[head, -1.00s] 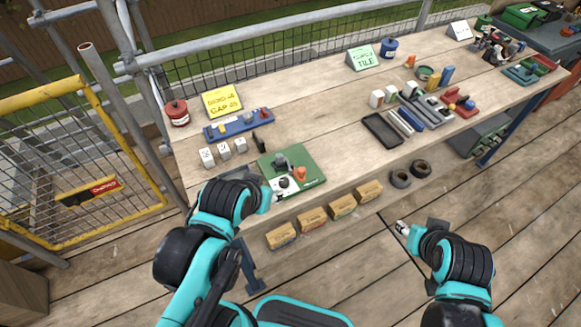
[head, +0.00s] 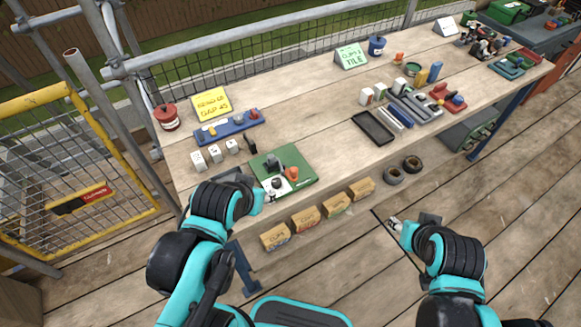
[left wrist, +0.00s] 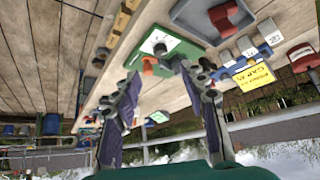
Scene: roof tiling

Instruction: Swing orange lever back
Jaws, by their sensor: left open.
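The orange lever (head: 292,173) stands on a green board (head: 308,184) near the front edge of the workbench. A white plate with a dark knob lies beside the lever on the board. In the left wrist view the orange lever (left wrist: 150,64) and the green board (left wrist: 187,48) show ahead of my left gripper. My left gripper (left wrist: 160,76) is open and empty, its fingers spread, with the lever between the fingertips in the picture; contact cannot be told.
A blue rack (head: 228,127), small white blocks and a yellow sign (head: 211,104) lie behind the board. A black tray (head: 373,127) is to the right. Cardboard boxes (head: 305,218) sit below the front edge. The bench between board and black tray is clear.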

